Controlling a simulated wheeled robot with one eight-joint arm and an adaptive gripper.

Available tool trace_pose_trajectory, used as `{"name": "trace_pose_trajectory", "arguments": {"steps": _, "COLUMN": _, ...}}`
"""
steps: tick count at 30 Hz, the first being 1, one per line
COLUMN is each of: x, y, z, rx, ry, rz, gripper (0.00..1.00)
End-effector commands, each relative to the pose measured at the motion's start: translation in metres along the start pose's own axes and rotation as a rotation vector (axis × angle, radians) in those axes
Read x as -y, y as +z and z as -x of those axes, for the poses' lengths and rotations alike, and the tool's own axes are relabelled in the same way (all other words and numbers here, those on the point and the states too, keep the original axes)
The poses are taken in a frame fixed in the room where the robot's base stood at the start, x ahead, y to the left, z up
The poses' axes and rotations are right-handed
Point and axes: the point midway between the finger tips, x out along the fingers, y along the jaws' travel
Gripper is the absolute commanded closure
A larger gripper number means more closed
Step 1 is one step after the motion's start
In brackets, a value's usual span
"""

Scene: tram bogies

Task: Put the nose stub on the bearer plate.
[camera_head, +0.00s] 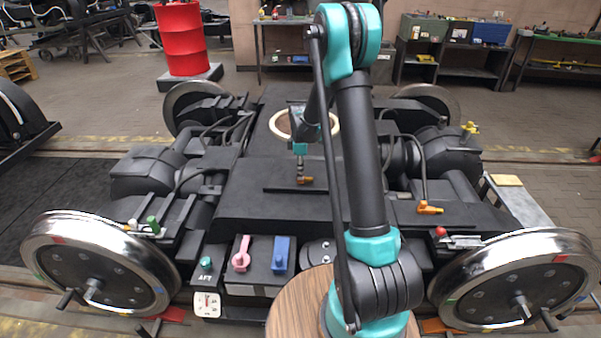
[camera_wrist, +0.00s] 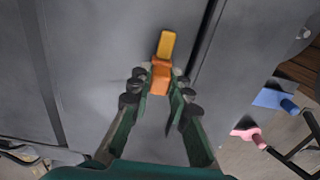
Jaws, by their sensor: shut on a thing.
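My gripper (camera_head: 303,177) is shut on a short orange piece with a yellow end, which I take to be the nose stub (camera_head: 307,180). In the wrist view the fingers (camera_wrist: 160,88) close on its orange part, and the yellow end (camera_wrist: 167,45) points away from the palm. A broad dark flat plate on the middle of the bogie, which looks like the bearer plate (camera_head: 265,212), lies under the gripper. It also shows as a grey surface in the wrist view (camera_wrist: 90,80). I cannot tell whether the stub touches it.
An orange fitting on a black hose (camera_head: 430,208) is at the right. A pink lever (camera_head: 241,254) and a blue lever (camera_head: 281,254) stand at the front. Shiny wheels (camera_head: 98,266) flank the frame. A round opening (camera_head: 285,125) lies behind the gripper. A red drum (camera_head: 182,40) stands behind.

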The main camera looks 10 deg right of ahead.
Motion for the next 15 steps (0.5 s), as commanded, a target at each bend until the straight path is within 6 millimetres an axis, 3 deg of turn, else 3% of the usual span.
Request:
{"name": "trace_pose_trajectory", "arguments": {"steps": 11, "x": 0.0002, "y": 0.0000, "z": -0.0058, "rx": 0.000, "ry": 0.000, "rz": 0.000, "gripper": 1.00}}
{"name": "trace_pose_trajectory", "arguments": {"steps": 12, "x": 0.0002, "y": 0.0001, "z": -0.0053, "rx": 0.000, "ry": 0.000, "rz": 0.000, "gripper": 0.77}}
{"name": "trace_pose_trajectory", "arguments": {"steps": 15, "x": 0.0002, "y": 0.0001, "z": -0.0052, "rx": 0.000, "ry": 0.000, "rz": 0.000, "gripper": 0.65}}
